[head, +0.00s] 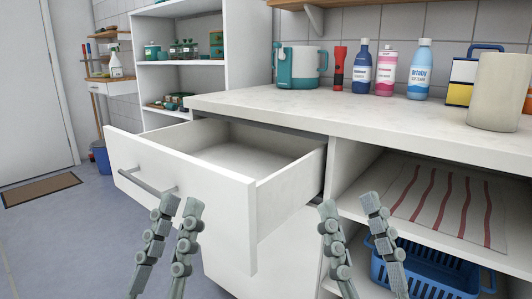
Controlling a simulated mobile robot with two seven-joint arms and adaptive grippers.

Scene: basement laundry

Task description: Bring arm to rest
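My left gripper (181,208) is in the lower left middle of the head view, in front of the open white drawer (190,182) and just right of its handle (146,186). Its two fingers stand apart with nothing visible between them. My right gripper (349,206) is to the right, in front of the cabinet by the drawer's right side and the open shelf. Its fingers are also apart and empty. Whether either gripper touches the cabinet cannot be told. The drawer is pulled out and its visible inside is empty.
The worktop (350,118) holds a teal jug (299,68), a red flashlight (339,68), several bottles (386,71) and a beige cylinder (497,92). Below, a striped cloth (448,200) lies on a shelf above a blue basket (425,272). Open floor (60,235) lies left.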

